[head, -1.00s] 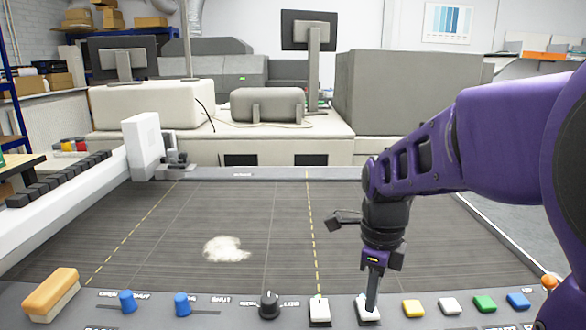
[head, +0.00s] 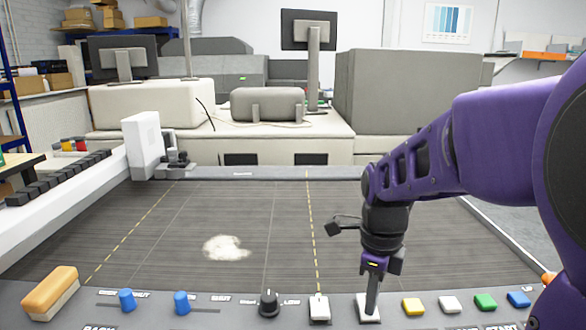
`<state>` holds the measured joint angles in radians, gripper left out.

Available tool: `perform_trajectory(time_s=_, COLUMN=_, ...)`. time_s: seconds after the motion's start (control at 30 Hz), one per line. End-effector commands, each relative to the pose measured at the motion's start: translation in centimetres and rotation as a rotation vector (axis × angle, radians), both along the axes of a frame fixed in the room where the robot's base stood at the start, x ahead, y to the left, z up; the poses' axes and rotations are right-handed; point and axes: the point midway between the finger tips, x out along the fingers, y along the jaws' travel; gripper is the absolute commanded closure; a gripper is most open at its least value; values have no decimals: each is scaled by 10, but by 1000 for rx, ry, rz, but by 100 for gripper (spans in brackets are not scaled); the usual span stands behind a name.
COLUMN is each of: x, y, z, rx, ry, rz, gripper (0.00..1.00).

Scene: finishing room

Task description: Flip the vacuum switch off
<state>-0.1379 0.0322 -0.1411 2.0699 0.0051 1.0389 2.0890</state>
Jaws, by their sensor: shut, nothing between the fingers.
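Two white rocker switches sit on the front control panel (head: 230,307). The left white switch (head: 319,308) is uncovered. My gripper (head: 371,309) is shut and empty, pointing down with its fingertips at the right white switch (head: 362,316). The fingers hide much of that switch, and I cannot tell which way it is tilted. The small panel labels are too blurred or cut off to tell which switch is the vacuum one.
On the panel, two blue knobs (head: 127,300) and a black dial (head: 269,303) lie left; yellow (head: 413,307), white (head: 449,303), green (head: 485,302) and blue (head: 518,298) buttons lie right. An orange-topped block (head: 50,292) sits far left. A white patch (head: 226,248) lies on the dark bed (head: 180,230).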

Motion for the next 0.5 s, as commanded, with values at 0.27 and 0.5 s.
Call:
perform_trajectory(time_s=0.27, x=0, y=0, z=18, rx=1, ry=1, rz=0, gripper=100)
perform_trajectory(time_s=0.5, x=0, y=0, z=38, rx=1, ry=1, rz=0, gripper=100)
